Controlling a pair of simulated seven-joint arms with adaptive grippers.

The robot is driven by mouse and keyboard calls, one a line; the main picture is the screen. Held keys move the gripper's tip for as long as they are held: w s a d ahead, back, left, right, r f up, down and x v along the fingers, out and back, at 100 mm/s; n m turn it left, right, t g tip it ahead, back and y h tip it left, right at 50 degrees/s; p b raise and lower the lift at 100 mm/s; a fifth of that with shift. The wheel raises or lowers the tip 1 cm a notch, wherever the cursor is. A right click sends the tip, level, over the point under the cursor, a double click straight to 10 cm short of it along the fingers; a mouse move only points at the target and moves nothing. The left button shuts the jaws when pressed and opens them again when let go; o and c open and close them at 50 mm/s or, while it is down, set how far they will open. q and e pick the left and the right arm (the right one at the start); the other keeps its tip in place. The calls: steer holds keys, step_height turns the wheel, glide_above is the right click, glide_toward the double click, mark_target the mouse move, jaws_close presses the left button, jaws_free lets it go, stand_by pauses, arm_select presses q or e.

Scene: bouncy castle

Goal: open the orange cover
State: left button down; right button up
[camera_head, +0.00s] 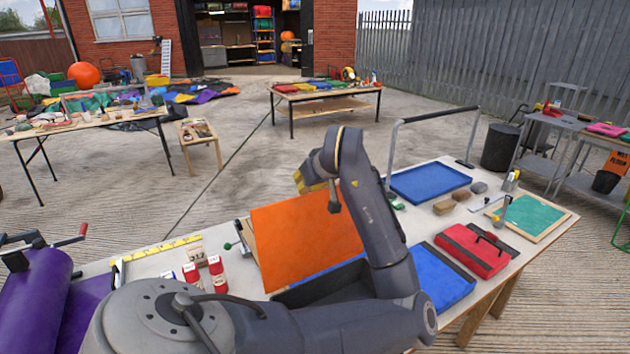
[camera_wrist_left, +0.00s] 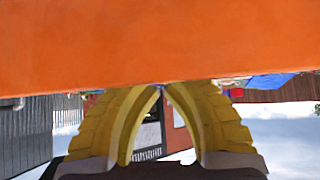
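The orange cover (camera_head: 302,243) is a flat panel standing steeply tilted up on the worktable, with a dark open box (camera_head: 325,285) below it. My left arm reaches from the lower left around the cover's right side. My left gripper (camera_head: 312,187), with yellow fingers, is at the cover's upper edge and partly hidden by it. In the left wrist view, the cover (camera_wrist_left: 160,45) fills the top, and the tips of my left gripper (camera_wrist_left: 163,87) meet at its edge. The fingers look shut, with nothing visible between them. Contact with the cover is unclear. My right gripper is out of view.
A blue panel (camera_head: 438,277), red case (camera_head: 473,250) and green board (camera_head: 530,216) lie right of the box. Red bottles (camera_head: 217,272) stand left of the cover, near a purple roll (camera_head: 38,300). A grey metal frame (camera_head: 390,150) rises at the back.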

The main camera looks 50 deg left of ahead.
arm_select(q)
step_height(320, 180, up, 8)
steer(key=d, duration=0.2)
steer(key=shift+s+d+f, duration=0.2)
steer(key=shift+s+d, duration=0.1)
steer(key=shift+d, duration=0.1)
stand_by(0.5)
steer(key=shift+f, duration=0.1)
steer(key=x, duration=0.9)
steer(key=shift+f, duration=0.4)
